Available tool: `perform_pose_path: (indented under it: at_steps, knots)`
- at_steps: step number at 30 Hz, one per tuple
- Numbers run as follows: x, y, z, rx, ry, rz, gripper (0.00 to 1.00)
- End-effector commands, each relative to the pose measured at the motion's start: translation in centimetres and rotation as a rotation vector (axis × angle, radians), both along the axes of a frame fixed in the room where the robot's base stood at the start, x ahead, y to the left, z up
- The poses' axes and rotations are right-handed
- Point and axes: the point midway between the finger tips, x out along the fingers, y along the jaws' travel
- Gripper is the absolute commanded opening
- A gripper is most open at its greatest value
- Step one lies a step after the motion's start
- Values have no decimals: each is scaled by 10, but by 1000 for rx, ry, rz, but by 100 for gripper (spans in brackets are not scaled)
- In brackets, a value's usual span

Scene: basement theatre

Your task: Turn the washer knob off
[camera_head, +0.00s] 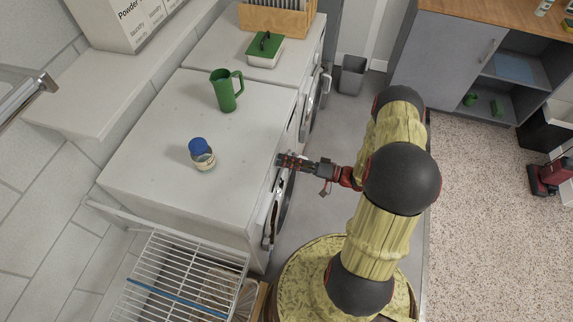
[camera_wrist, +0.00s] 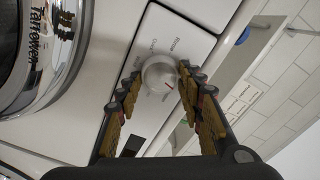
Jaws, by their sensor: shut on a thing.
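The washer knob (camera_wrist: 158,72) is a round, pale knob with a red mark on its rim, set in a white panel with printed settings in the wrist view. My gripper (camera_wrist: 162,76) is shut on the knob, with one finger on each side. In the head view my gripper (camera_head: 284,160) reaches left to the upper front edge of the nearer white washer (camera_head: 150,178). The knob is hidden there. The washer's round door (camera_wrist: 32,55) shows at left in the wrist view.
A wire rack (camera_head: 190,280) stands at the near left. A grey bin (camera_head: 353,75) stands farther back on the floor.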

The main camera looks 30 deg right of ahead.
Motion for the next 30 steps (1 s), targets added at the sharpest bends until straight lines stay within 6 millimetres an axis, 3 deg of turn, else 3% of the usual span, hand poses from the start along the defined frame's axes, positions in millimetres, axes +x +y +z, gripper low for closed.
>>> perform_pose_path:
  at_steps: [12, 30]
  knots:
    - [-1, 1, -2, -174, -169, 1, 12]
    - [-1, 1, -1, -216, -210, 1, 12]
